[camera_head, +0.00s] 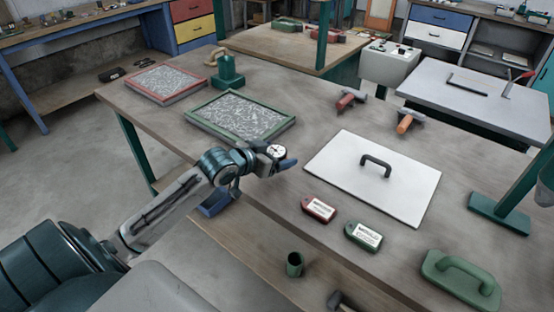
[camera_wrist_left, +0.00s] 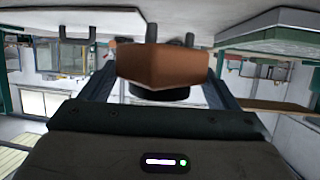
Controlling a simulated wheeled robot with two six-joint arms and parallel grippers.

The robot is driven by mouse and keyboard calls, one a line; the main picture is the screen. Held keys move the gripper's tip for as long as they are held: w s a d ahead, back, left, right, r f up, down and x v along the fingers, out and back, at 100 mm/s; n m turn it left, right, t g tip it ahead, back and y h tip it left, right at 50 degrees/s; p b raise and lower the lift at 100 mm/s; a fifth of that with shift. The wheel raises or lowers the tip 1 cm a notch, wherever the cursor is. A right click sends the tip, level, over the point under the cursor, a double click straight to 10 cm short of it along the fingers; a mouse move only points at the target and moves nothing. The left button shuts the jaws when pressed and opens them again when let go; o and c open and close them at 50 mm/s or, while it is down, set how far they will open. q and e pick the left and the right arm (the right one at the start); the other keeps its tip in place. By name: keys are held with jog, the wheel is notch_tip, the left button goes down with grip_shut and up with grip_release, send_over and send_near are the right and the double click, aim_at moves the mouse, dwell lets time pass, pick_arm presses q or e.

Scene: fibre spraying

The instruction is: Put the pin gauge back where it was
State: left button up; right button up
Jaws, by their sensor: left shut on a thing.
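The pin gauge shows in the head view as a small round white dial (camera_head: 277,151) at the end of my left arm. In the left wrist view it is a copper-brown block (camera_wrist_left: 163,63) with dark pins on its upper side. My left gripper (camera_head: 279,160) is shut on it, with a dark finger on each side in the wrist view. The gripper is near the table's front edge, between the green-framed tray and the white board. My right gripper is not in view.
A green-framed tray (camera_head: 203,128) and a red-framed tray (camera_head: 132,96) lie at left. A white board (camera_head: 330,180) with a dark handle lies at right. A green cup (camera_head: 294,265) stands lower down.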

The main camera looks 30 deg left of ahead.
pick_arm(q)
jog(key=shift+w+a+f, duration=0.1)
jog(key=shift+w+a, duration=0.1)
jog(key=shift+w, duration=0.5)
notch_tip(320, 180, down, 3)
jog(key=shift+s+r+p, duration=0.1)
jog(key=shift+p, duration=0.35)
jog(key=shift+f, duration=0.4)
jog(key=o, duration=1.1)
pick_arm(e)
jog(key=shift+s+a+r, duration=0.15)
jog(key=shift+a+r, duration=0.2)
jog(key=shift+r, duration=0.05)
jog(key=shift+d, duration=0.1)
